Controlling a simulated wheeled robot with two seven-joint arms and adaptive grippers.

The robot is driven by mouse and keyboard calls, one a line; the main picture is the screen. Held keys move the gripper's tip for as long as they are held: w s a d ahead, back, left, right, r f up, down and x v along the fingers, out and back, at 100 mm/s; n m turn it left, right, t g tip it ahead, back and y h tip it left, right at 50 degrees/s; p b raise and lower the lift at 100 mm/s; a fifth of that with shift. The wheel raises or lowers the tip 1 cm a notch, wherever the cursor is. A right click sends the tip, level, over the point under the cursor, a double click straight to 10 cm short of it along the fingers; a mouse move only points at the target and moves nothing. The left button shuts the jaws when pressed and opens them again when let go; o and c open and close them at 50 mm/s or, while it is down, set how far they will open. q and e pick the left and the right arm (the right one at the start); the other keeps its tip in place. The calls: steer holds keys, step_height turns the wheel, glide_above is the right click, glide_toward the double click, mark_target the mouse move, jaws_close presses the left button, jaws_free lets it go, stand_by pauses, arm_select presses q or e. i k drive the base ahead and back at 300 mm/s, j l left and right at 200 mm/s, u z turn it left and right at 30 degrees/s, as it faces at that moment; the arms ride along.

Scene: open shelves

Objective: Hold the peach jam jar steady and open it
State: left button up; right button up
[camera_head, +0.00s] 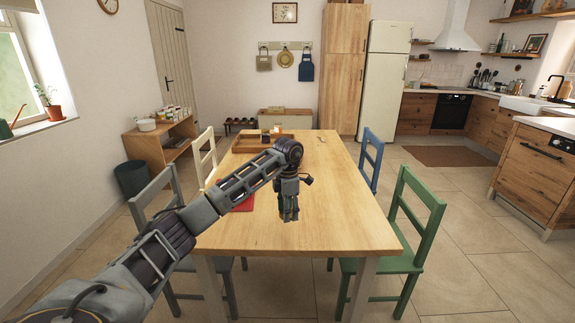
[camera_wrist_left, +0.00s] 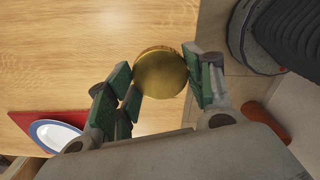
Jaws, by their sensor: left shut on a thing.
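My left gripper (camera_head: 289,208) hangs low over the near middle of the wooden table. In the left wrist view its two green-padded fingers (camera_wrist_left: 158,70) are closed on the sides of a round thing with a gold lid (camera_wrist_left: 160,75), which looks like the peach jam jar seen from above. The lid faces the camera. The jar's body and label are hidden under the lid, so I cannot tell whether it touches the table. In the head view the jar is not clearly seen behind the fingers. My right gripper is in neither view.
A red mat (camera_wrist_left: 45,122) with a blue-rimmed white plate (camera_wrist_left: 57,136) lies beside the gripper. A wooden tray (camera_head: 246,145) stands at the table's far end. Chairs, including a green one (camera_head: 415,215) and a blue one (camera_head: 372,155), surround the table (camera_head: 345,215). Its right half is mostly clear.

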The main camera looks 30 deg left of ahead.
mark_target(278, 129)
steer(key=i+j, duration=1.1)
steer(key=i, duration=0.1)
